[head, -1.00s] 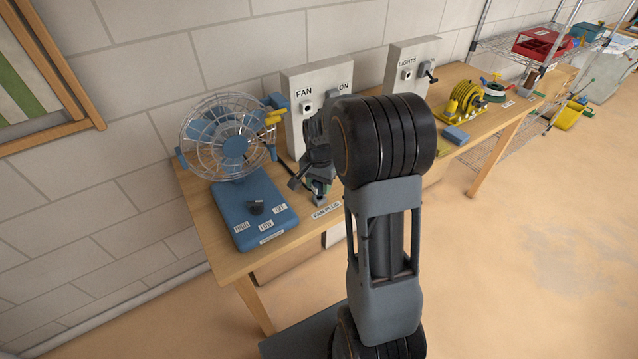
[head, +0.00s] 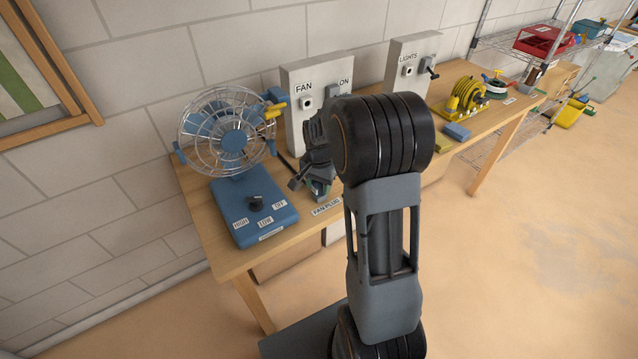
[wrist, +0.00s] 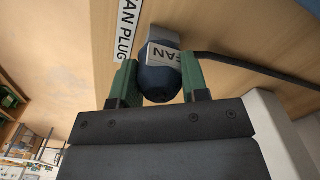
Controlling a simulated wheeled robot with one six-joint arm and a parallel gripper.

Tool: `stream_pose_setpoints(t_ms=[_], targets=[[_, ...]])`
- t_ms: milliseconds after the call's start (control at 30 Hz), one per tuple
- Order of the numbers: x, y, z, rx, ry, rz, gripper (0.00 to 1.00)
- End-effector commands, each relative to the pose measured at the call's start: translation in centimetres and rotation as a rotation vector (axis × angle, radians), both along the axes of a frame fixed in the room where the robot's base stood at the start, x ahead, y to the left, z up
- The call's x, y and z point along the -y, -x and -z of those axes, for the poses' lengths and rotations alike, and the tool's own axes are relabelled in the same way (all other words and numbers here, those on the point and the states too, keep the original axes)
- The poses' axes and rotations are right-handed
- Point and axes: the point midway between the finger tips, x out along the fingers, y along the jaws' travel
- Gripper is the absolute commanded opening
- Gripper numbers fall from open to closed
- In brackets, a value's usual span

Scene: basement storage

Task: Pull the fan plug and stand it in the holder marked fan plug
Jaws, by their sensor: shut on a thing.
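My gripper (wrist: 155,88) is shut on the fan plug (wrist: 158,85), a dark blue rounded body with a white FAN tag, between its green fingers. A small grey-blue holder (wrist: 167,36) shows just beyond the plug in the wrist view, beside the FAN PLUG label (wrist: 129,30). I cannot tell whether the plug is seated in it or only over it. In the head view my gripper (head: 308,187) is low over the table by the FAN PLUG label (head: 327,207), and my arm hides part of this spot. The FAN socket (head: 306,103) on the grey panel looks empty.
The blue fan (head: 252,212) stands left of my gripper. The grey FAN panel (head: 322,72) rises behind it. A black cable (wrist: 255,68) runs across the table. A LIGHTS panel (head: 411,55), yellow reel (head: 464,97) and blue block (head: 456,132) stand further right.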

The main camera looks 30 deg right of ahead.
Motion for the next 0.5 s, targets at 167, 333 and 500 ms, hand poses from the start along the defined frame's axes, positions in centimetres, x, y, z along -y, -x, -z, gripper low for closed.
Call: stream_pose_setpoints(t_ms=[167, 333, 500], targets=[[0.0, 0.0, 0.57, 0.0, 0.0, 0.0, 0.13], [0.0, 0.0, 1.0, 0.0, 0.0, 0.0, 0.13], [0.0, 0.0, 1.06, 0.0, 0.0, 0.0, 0.49]])
